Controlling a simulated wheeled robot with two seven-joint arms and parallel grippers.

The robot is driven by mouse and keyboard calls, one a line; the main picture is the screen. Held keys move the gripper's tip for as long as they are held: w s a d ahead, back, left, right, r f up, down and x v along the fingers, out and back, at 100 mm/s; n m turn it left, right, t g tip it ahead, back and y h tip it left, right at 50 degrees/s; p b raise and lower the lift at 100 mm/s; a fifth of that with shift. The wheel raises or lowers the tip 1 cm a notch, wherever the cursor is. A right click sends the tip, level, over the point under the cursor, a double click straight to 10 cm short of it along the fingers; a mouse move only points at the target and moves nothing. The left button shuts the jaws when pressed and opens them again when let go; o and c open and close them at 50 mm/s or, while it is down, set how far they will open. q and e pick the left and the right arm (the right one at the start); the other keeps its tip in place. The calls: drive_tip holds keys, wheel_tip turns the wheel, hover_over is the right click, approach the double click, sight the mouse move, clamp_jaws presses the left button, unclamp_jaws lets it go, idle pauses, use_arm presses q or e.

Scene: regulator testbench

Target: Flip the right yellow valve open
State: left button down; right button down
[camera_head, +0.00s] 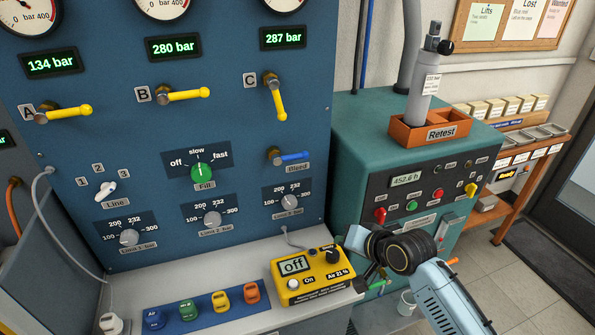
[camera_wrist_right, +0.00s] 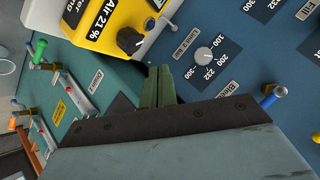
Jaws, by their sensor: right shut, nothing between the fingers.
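The right yellow valve, C (camera_head: 277,97), is on the blue panel under the 287 bar display, its handle pointing down and slightly right. Yellow valves A (camera_head: 65,113) and B (camera_head: 184,95) have handles pointing roughly sideways to the right. My right gripper (camera_head: 358,241) is well below and right of valve C, in front of the teal cabinet and beside the yellow analyser. Its green fingers (camera_wrist_right: 164,87) are together and empty in the right wrist view. My left gripper is not in view.
The blue Bleed handle (camera_head: 291,156) sits below valve C, above the Limit 3 knob (camera_head: 289,201). The yellow analyser (camera_head: 310,274) stands on the ledge below. The teal cabinet (camera_head: 362,120) carries an orange Retest tray (camera_head: 405,137) with a grey cylinder. The space before valve C looks clear.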

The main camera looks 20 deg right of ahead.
drive_tip(key=w+d+r+m+t+y, duration=0.1)
drive_tip(key=w+r+t, duration=0.15)
drive_tip(key=r, duration=0.55)
drive_tip(key=w+r+m+t+y, duration=0.15)
drive_tip(key=w+r, duration=0.25)
drive_tip(key=r, duration=0.5)
drive_tip(key=m+t+y, duration=0.1)
drive_tip(key=m+y, duration=0.1)
approach(283, 108)
drive_tip(key=d+r, duration=0.2)
drive_tip(key=d, duration=0.4)
drive_tip(key=w+a, duration=0.2)
drive_tip(key=w+a+f+p, duration=0.1)
drive_tip(key=w+a, duration=0.2)
drive_tip(key=w+a+f+p, duration=0.1)
drive_tip(key=w+a, duration=0.1)
drive_tip(key=a, duration=0.1)
drive_tip(key=shift+w+f, duration=0.2)
drive_tip(key=shift+w, duration=0.15)
drive_tip(key=shift+s+a+f+m+t+p, duration=0.1)
drive_tip(key=shift+a+f+m+t+p, duration=0.15)
drive_tip(key=shift+a+m+p, duration=0.25)
drive_tip(key=shift+s+a+f+m+t+p, duration=0.1)
drive_tip(key=shift+a+f+m+t+p, duration=0.05)
drive_tip(key=shift+a+m+t+p, duration=0.35)
drive_tip(key=shift+d+f, duration=0.1)
